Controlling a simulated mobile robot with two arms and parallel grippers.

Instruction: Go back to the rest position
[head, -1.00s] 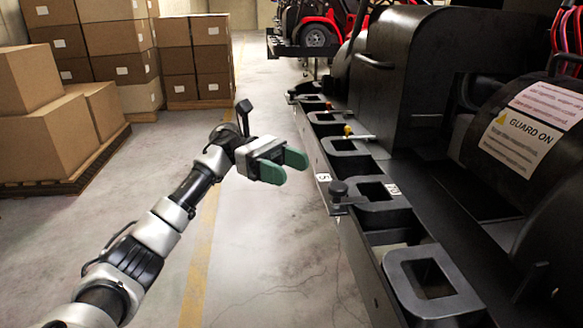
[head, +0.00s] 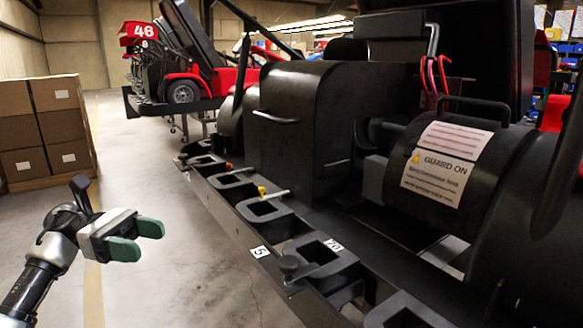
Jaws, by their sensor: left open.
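My left gripper (head: 138,239) is at the lower left in the head view. My right gripper does not show.
The kart stand's edge has square slotted brackets, small knobs and a "5" label (head: 260,252). A black drum guard marked "GUARD ON" (head: 435,178) is at right. Stacked cardboard boxes (head: 45,130) stand at left. A red kart (head: 190,75) is at the back. The floor between is free.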

